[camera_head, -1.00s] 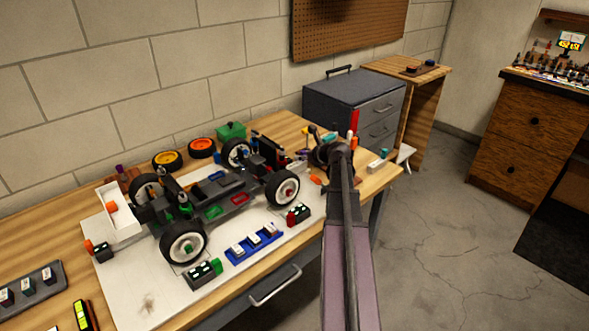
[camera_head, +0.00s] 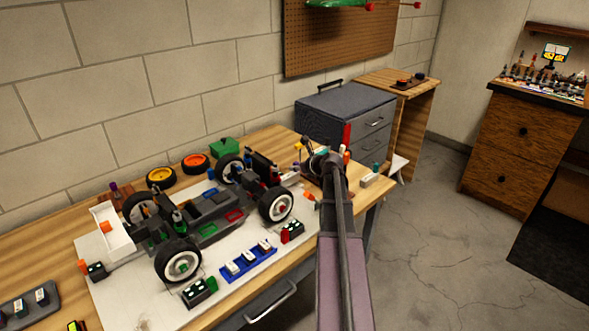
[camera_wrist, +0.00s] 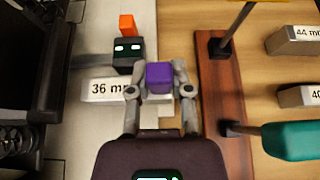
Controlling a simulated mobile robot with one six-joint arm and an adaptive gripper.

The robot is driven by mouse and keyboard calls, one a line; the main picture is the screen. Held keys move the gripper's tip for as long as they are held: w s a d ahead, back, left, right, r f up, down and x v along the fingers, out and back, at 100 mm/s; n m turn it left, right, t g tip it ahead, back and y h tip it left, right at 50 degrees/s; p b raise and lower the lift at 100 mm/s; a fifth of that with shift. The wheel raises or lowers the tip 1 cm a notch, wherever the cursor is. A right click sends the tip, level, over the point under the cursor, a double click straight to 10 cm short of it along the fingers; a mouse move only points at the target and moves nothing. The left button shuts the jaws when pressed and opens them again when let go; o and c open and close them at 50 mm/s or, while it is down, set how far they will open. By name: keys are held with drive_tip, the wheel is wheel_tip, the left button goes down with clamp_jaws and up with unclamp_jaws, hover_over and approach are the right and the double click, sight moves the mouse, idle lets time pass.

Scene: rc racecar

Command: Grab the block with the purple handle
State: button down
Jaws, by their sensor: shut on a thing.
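The purple handle (camera_wrist: 159,77) stands upright between the two fingertips of my gripper (camera_wrist: 160,88) in the wrist view. My gripper is shut on it.
A wooden rack (camera_wrist: 217,75) with upright posts and a teal handle (camera_wrist: 289,141) is on the right. The car chassis (camera_head: 205,215) lies left.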

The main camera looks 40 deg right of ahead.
drive_tip(key=shift+r+p, duration=3.75)
drive_tip(key=shift+r, duration=0.35)
